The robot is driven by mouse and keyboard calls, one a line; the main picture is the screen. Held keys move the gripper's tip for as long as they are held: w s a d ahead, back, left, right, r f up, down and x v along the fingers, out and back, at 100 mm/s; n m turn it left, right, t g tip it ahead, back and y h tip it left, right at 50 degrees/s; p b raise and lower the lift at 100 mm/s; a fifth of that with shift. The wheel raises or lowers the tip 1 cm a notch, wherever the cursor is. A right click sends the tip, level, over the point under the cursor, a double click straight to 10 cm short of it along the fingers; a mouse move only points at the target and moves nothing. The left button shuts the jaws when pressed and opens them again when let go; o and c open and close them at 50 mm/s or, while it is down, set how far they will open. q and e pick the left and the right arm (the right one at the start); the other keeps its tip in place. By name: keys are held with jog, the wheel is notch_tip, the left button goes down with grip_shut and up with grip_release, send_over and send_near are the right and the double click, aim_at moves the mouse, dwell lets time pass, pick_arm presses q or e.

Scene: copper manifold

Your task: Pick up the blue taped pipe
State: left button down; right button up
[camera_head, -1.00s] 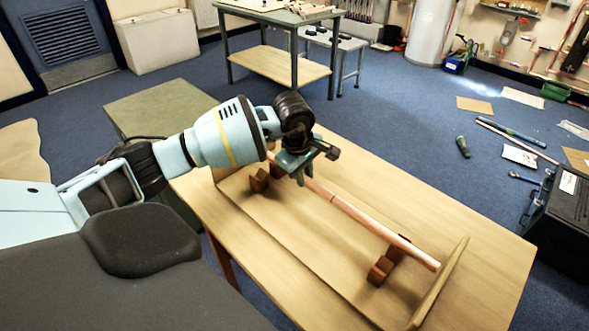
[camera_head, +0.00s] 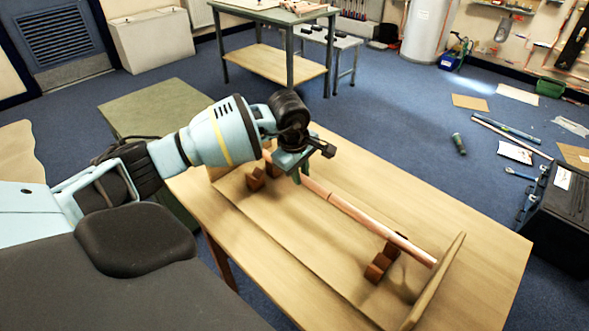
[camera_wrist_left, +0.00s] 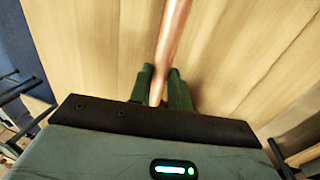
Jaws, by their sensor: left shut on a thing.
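A long copper pipe (camera_head: 365,222) runs diagonally over a wooden table (camera_head: 455,215). No blue tape shows on its visible length. My left gripper (camera_head: 302,178) is shut on the pipe near its far left end, and hides part of it. In the left wrist view the pipe (camera_wrist_left: 172,45) passes between the two green fingers (camera_wrist_left: 160,88). Brown support blocks (camera_head: 383,263) stand under the near right part, and another pair (camera_head: 262,176) by the far left end. Whether the pipe touches them is unclear. My right gripper is not in view.
An upright wooden end board (camera_head: 437,283) stands just beyond the pipe's near right end. The table is bare on both sides of the pipe. A black case (camera_head: 560,225) and scattered tools are on the blue floor at right.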

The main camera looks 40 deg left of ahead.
pick_arm(q)
notch_tip(320, 180, up, 10)
dwell(0.5)
